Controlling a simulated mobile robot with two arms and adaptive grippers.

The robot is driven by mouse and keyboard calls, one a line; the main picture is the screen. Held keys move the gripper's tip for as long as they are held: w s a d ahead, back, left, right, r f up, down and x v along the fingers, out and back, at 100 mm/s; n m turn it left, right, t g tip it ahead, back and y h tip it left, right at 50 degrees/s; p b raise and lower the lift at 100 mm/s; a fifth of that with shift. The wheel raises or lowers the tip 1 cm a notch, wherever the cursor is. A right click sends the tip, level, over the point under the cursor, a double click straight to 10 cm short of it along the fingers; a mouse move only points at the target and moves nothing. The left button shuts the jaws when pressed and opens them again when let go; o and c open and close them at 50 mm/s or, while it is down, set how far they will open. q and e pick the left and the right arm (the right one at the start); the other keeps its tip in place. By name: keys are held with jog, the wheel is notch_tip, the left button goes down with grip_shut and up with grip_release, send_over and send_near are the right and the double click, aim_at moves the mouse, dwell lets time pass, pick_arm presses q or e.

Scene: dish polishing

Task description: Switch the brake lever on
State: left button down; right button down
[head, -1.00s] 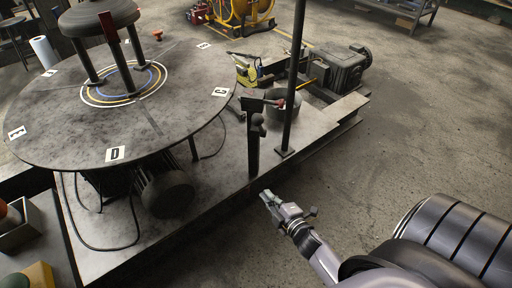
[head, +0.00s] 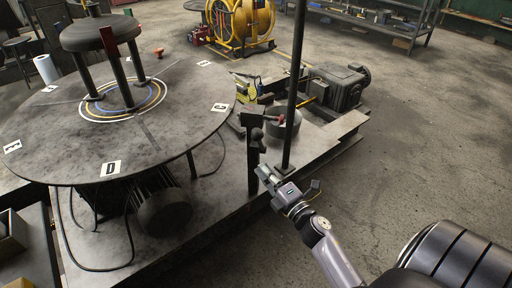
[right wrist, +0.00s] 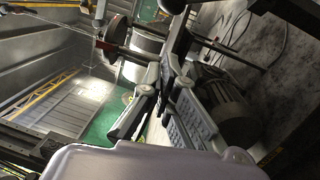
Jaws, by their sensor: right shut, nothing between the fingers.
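In the head view, a short dark lever with a red end (head: 276,118) sticks out to the right from a small box (head: 252,114) on top of a dark post. It looks like the brake lever; I cannot tell its on or off position. A rounded black knob (head: 256,136) is just below the box. My right gripper (head: 262,172) is shut and empty, low and right beside the post, below the lever and apart from it. My left gripper is not in view.
A big round metal table (head: 60,130) with lettered tags fills the left. A thin vertical pole (head: 293,85) stands just right of the post. A grey motor (head: 340,90) is behind on the platform. Open floor (head: 420,150) lies to the right.

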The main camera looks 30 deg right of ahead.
aim_at(260, 131)
jog(key=w+d+r, duration=0.1)
jog(key=w+d, duration=0.2)
jog(key=w, duration=0.6)
jog(key=shift+r, duration=0.15)
jog(key=w+d+r+p, duration=0.1)
jog(key=r+p, duration=0.1)
jog(key=p, duration=0.2)
jog(key=w+d+r+m+g+p, duration=0.1)
jog(key=p, duration=0.3)
jog(key=w+d+r+m+g+p, duration=0.1)
jog(key=w+d+r+p, duration=0.1)
jog(key=p, duration=0.2)
jog(key=shift+r+p, duration=0.3)
jog(key=shift+r, duration=0.05)
jog(key=w+d+r+m+g+p, duration=0.2)
jog(key=w+d+p, duration=0.3)
jog(key=w+d, duration=0.1)
jog(key=shift+d+r+y, duration=0.15)
jog(key=shift+r+y, duration=0.05)
jog(key=shift+y, duration=0.1)
